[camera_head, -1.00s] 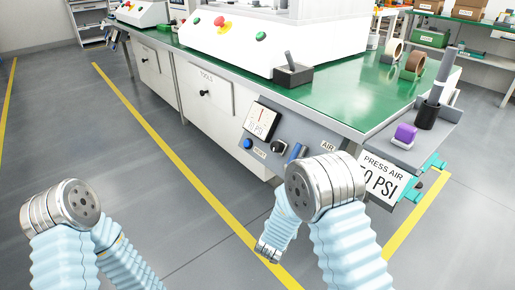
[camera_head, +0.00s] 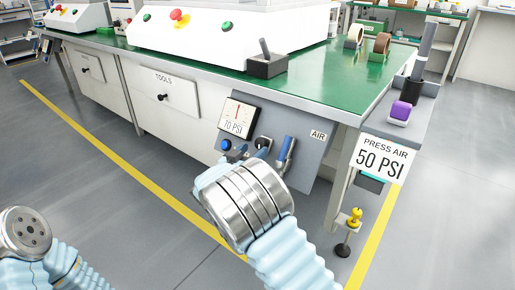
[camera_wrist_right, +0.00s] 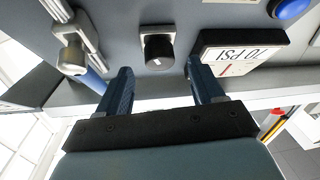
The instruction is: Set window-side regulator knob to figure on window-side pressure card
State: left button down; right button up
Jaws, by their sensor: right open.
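The black regulator knob (camera_head: 264,142) is on the grey air panel, right of a gauge display (camera_head: 237,117) that appears to read 70 PSI. The pressure card (camera_head: 380,160) reads "PRESS AIR 50 PSI" and hangs at the bench's right corner. In the right wrist view the knob (camera_wrist_right: 157,48) has a pale pointer mark and stands just beyond the fingertips, between their lines. My right gripper (camera_wrist_right: 160,76) is open and empty, its two blue fingers apart. In the head view my right wrist hides most of it. My left arm shows at bottom left; its gripper is out of view.
A blue button (camera_head: 225,145) sits left of the knob. A blue-handled valve (camera_head: 286,150) sits close on its right. The green bench top (camera_head: 320,85) overhangs the panel. A yellow fitting (camera_head: 355,217) stands below the card. The floor in front is clear.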

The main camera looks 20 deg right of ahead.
aim_at(260, 145)
jog(key=shift+x, duration=2)
jog(key=c, duration=1.1)
jog(key=shift+o, duration=0.2)
jog(key=shift+s+r+n+y+p, duration=0.1)
jog(key=shift+r+n+y+p, duration=0.15)
jog(key=shift+n+p, duration=0.45)
jog(key=n+t+y+p, duration=0.1)
jog(key=n+y+p, duration=0.1)
jog(key=n+p, duration=0.1)
jog(key=n+y+p, duration=0.2)
jog(key=n+p, duration=0.2)
jog(key=p, duration=0.1)
jog(key=shift+s+d+n+t, duration=0.2)
jog(key=shift+n+t, duration=0.1)
jog(key=shift+t, duration=0.1)
jog(key=shift+f+n+y+p, duration=0.15)
jog(key=shift+n+y+p, duration=0.8)
jog(key=shift+n+p, duration=0.25)
